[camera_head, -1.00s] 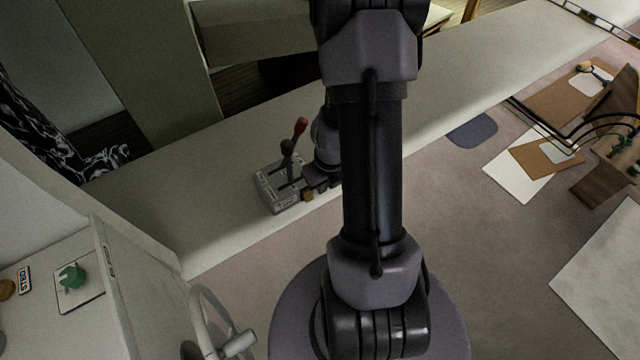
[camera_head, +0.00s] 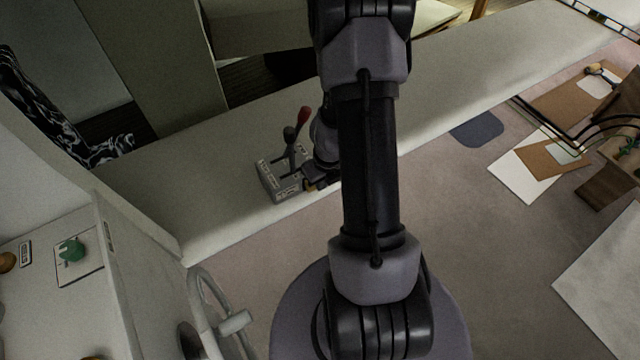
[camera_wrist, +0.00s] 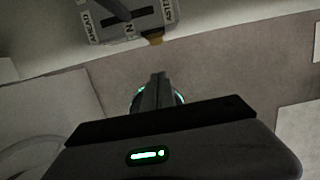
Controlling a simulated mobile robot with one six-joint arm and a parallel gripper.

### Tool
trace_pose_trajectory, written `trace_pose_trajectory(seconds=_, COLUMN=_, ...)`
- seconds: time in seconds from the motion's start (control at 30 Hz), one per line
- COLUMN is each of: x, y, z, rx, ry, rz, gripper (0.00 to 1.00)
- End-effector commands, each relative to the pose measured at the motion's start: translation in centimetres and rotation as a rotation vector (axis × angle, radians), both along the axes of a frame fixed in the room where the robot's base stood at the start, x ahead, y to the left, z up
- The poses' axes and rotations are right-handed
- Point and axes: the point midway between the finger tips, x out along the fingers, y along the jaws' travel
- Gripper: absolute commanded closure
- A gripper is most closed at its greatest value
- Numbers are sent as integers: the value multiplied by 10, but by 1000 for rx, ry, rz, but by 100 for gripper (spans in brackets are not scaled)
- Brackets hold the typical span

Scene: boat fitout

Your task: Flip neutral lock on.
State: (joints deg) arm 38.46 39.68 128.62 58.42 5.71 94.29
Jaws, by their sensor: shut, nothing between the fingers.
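The throttle control box (camera_head: 277,180) is a grey unit on the pale ledge. It carries a red-knobbed lever (camera_head: 303,117) and a dark-knobbed lever (camera_head: 290,137). In the wrist view the box (camera_wrist: 105,32) shows at the top with lettering for ahead, N and astern. A small brass-coloured tab (camera_wrist: 155,38) sticks out from its near edge; I take it for the neutral lock. My gripper (camera_wrist: 158,80) is shut and empty, apart from the tab in the picture. In the head view my gripper (camera_head: 312,180) is beside the box's right side, partly hidden by my arm.
A steering wheel (camera_head: 222,318) stands at the lower left. A white counter (camera_head: 40,300) holds a green object (camera_head: 71,249). Boards and papers (camera_head: 530,170) lie on the floor at right. The floor before the ledge is clear.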

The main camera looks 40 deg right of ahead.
Motion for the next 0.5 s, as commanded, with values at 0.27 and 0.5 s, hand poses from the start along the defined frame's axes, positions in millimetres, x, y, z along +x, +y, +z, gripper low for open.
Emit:
trace_pose_trajectory(seconds=0.27, x=11, y=-3, z=-69, rx=-2, ry=-1, rz=2, gripper=100)
trace_pose_trajectory(seconds=0.5, x=40, y=-10, z=-73, rx=0, ry=0, rz=2, gripper=100)
